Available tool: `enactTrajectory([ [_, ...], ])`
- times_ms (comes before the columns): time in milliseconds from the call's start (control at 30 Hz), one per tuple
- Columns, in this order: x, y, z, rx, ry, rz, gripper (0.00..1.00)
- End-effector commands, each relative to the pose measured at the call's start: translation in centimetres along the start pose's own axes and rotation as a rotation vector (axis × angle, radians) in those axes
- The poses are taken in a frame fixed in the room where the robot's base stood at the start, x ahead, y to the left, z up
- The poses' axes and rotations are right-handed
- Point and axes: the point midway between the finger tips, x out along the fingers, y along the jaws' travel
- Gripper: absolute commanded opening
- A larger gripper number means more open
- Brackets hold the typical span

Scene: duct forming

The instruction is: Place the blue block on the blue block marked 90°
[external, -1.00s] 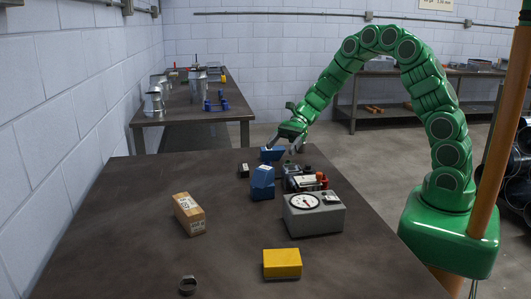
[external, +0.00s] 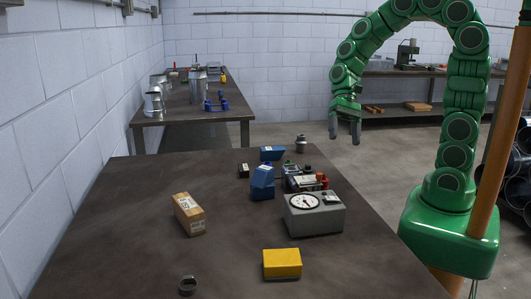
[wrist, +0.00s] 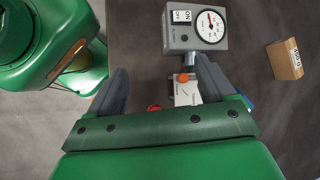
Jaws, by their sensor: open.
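Two blue blocks show on the table in the external view. One blue block (external: 272,153) lies low near the far edge. The other blue block (external: 262,182) stands nearer, larger, with a slanted top and a pale label. The two are apart. The labels are too small to read, so I cannot tell which is marked 90°. My gripper (external: 345,137) is open and empty, raised to the right of both blocks, fingers pointing down. In the wrist view, my gripper (wrist: 160,68) shows its spread fingers; only a sliver of blue (wrist: 249,102) shows behind the right finger.
A grey dial gauge box (external: 314,213) and a cluster of small instruments (external: 305,181) stand right of the blocks. A cardboard box (external: 188,214), yellow block (external: 282,264), dark ring (external: 188,285) and small metal cylinder (external: 301,144) are also on the table (external: 110,230). Its left side is clear.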

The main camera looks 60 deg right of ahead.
Motion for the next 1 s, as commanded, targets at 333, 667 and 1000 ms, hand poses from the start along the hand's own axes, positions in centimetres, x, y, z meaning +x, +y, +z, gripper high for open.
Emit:
enactTrajectory([
  [333, -1.3, 6.5, 4.2, -0.229, 0.136, 0.196, 0.83],
  [667, -3.1, 13.0, 6.9, -0.409, 0.251, 0.39, 0.83],
  [1000, -4.8, 17.7, 8.3, -0.508, 0.322, 0.529, 0.83],
])
